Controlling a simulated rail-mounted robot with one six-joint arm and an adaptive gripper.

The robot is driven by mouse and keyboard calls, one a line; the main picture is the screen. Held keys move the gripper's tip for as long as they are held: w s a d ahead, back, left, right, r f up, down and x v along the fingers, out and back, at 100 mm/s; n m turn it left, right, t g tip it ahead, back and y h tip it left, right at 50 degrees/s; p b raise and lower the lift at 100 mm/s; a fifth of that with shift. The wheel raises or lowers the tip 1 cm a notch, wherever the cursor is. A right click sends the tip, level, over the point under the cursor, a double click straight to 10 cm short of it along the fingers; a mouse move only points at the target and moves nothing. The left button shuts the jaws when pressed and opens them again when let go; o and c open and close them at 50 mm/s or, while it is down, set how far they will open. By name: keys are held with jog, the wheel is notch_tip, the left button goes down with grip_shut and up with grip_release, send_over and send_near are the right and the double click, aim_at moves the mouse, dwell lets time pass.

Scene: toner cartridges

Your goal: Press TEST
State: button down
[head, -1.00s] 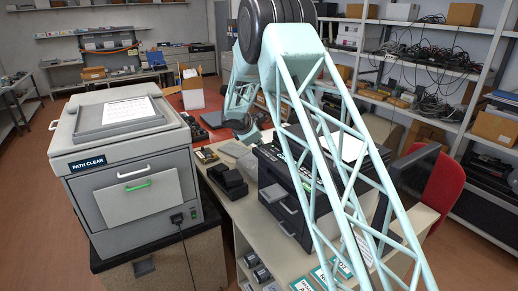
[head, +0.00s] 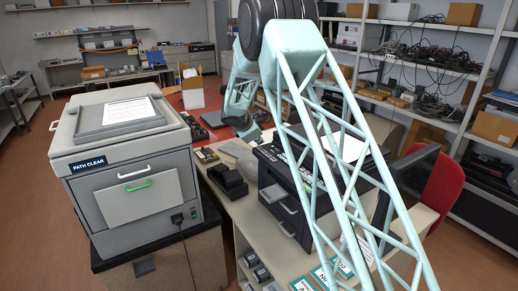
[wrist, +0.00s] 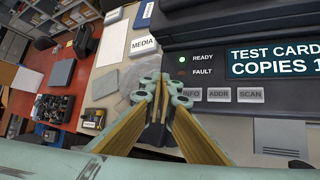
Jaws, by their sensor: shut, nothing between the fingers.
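The dark printer (head: 284,213) stands on the bench behind my arm's truss. In the wrist view its panel has a display (wrist: 276,62) reading "TEST CARD" and "COPIES 1", cut off at the right edge. A green READY light (wrist: 182,59) is lit above the FAULT label. Below are the keys INFO (wrist: 190,93), ADDR (wrist: 218,94) and SCAN (wrist: 250,95). I see no key marked TEST. My gripper (wrist: 163,88) is shut and empty, its tips just left of INFO; contact cannot be told. In the head view its end is small and partly hidden.
A grey machine (head: 130,165) labelled "PATH CLEAR" stands at the left. Black blocks (head: 228,180) lie on the bench between it and the printer. A dark monitor (head: 408,190) and red chair (head: 447,185) are at the right. A MEDIA label (wrist: 144,44) sits left of the panel.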

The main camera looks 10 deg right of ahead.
aim_at(260, 149)
jog(key=shift+r+p, duration=1.45)
jog(key=shift+r, duration=1.05)
jog(key=shift+s+d+r, duration=0.15)
jog(key=shift+s+r, duration=0.15)
jog(key=shift+r, duration=0.05)
jog(key=s+d+r+m+g+b, duration=0.1)
jog(key=s+d+r+m+b, duration=0.15)
jog(key=s+r, duration=0.45)
jog(key=s+d+r+m+b, duration=0.1)
jog(key=s+d+r+m, duration=0.15)
jog(key=s, duration=0.75)
jog(key=s+d+r+m+g+b, duration=0.1)
jog(key=s+d+r+m+b, duration=0.15)
jog(key=s+r, duration=0.5)
jog(key=s+r+m+g+y+b, duration=0.1)
jog(key=s+m+y+b, duration=0.35)
jog(key=s, duration=1.95)
jog(key=s+a+f+m+b, duration=0.1)
jog(key=s+a+f+m, duration=0.1)
jog(key=s, duration=0.9)
jog(key=s+a+f+m+b, duration=0.1)
jog(key=s+a+f+m, duration=0.2)
jog(key=s, duration=0.8)
jog(key=s+a+f+m+b, duration=0.1)
jog(key=s+a+f+m, duration=0.1)
jog(key=s, duration=0.9)
notch_tip(260, 149, down, 2)
jog(key=shift+a+f+m+g+y+b, duration=0.2)
jog(key=shift+a+m+g+y+b, duration=0.15)
jog(key=shift+m, duration=0.25)
